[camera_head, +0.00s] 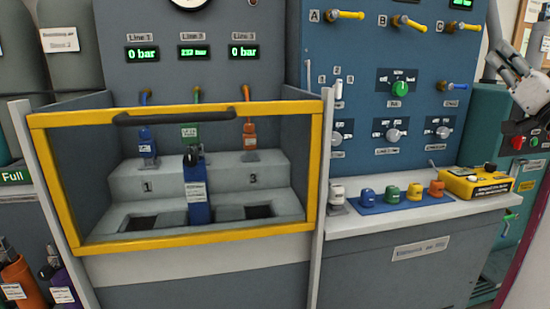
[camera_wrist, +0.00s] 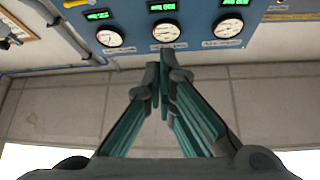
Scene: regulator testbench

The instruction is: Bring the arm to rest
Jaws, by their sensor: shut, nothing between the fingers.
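My gripper (camera_wrist: 164,78) shows in the wrist view with its two fingers brought together at the tips and nothing between them. It points up toward the top of a blue panel and the ceiling. In the head view part of my arm (camera_head: 515,80) is at the far right edge, in front of the right side of the bench and clear of the blue panel. The fingertips cannot be made out clearly there.
A yellow-framed guard (camera_head: 320,170) stands before the numbered stations. The blue panel (camera_head: 350,60) carries knobs and valves. Coloured caps (camera_head: 391,194) and a yellow box (camera_head: 476,183) sit on the ledge. Gauges (camera_wrist: 165,32) show in the wrist view.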

